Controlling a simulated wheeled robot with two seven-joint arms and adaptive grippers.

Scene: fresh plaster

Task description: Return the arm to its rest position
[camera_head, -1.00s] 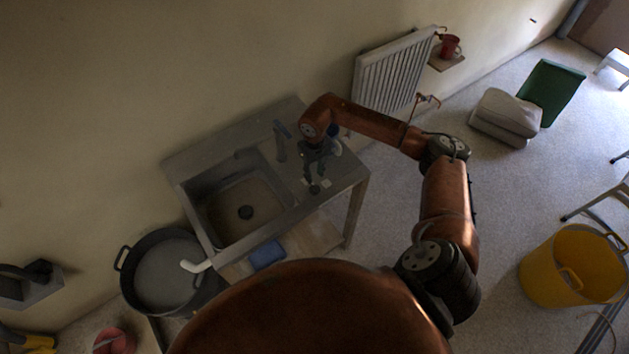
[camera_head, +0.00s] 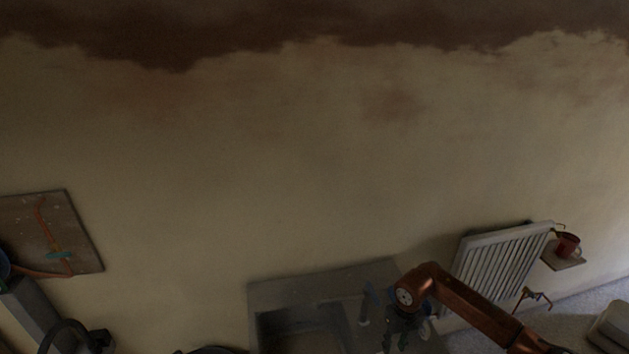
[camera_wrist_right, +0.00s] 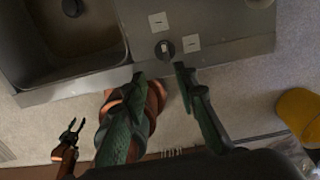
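My right arm (camera_head: 470,305) comes in from the lower right in the head view, bent over the sink unit. Its gripper (camera_head: 405,338) is low in that view, partly cut off by the bottom edge. In the right wrist view the gripper (camera_wrist_right: 160,73) has its two green fingers apart, with nothing between them. The dark round knob (camera_wrist_right: 164,49) on the worktop lies just beyond the fingertips, apart from them as far as I can see. A small dark two-pronged gripper on a copper arm, apparently my left gripper (camera_wrist_right: 73,133), is at lower left in the wrist view, its fingers apart.
The sink unit (camera_head: 283,293) stands against the wall, with a tap (camera_head: 365,305) close to my right gripper. A white radiator (camera_head: 500,262) and a small shelf with a red mug (camera_head: 567,244) are to the right. A yellow tub (camera_wrist_right: 300,112) stands on the floor.

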